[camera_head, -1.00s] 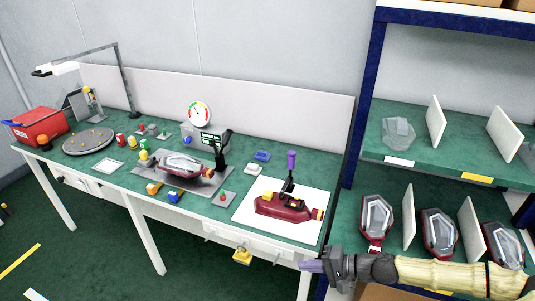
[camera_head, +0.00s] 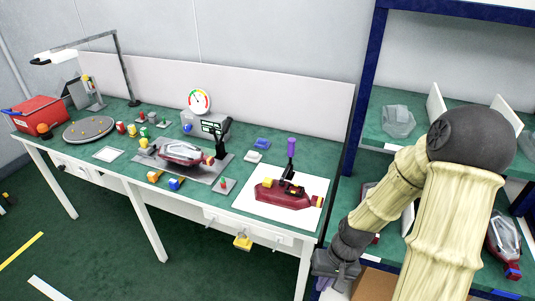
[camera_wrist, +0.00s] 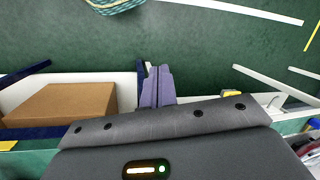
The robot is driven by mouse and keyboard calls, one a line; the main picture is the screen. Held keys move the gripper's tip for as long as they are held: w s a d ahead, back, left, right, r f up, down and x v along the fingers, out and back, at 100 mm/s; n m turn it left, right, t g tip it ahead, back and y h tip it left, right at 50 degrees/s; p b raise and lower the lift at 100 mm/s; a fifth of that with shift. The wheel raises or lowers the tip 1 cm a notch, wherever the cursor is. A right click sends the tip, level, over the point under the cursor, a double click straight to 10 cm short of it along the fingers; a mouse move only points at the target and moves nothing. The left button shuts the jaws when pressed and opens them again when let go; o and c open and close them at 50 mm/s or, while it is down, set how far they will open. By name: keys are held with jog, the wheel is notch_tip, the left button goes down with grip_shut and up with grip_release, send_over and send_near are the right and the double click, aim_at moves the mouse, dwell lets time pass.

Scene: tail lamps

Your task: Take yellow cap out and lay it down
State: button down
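A dark red tail lamp (camera_head: 282,195) lies on the white sheet on the bench, with a yellow cap (camera_head: 317,201) at its right end. A yellow block-like part (camera_head: 268,183) also sits on this lamp. I cannot tell which yellow piece is the task's cap. My gripper (camera_head: 323,284) hangs low at the bench's right end, in front of the shelf and apart from the lamp. In the wrist view its purple fingers (camera_wrist: 157,88) lie side by side with nothing seen between them.
A second lamp (camera_head: 183,153) rests on a grey plate beside a black clamp. Small coloured parts and a red bin (camera_head: 36,113) stand further left. A yellow piece (camera_head: 242,243) hangs at the bench front. The blue-framed shelf (camera_head: 361,110) stands right. A cardboard box (camera_wrist: 62,104) is near my gripper.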

notch_tip(320, 180, up, 13)
jog(key=t+h, duration=0.2)
jog(key=t, duration=0.1)
jog(key=shift+s+n+t+h, duration=0.2)
jog(key=shift+n+t+h, duration=0.2)
jog(key=c, duration=2.1)
grip_release()
jog(key=shift+d+r, duration=0.1)
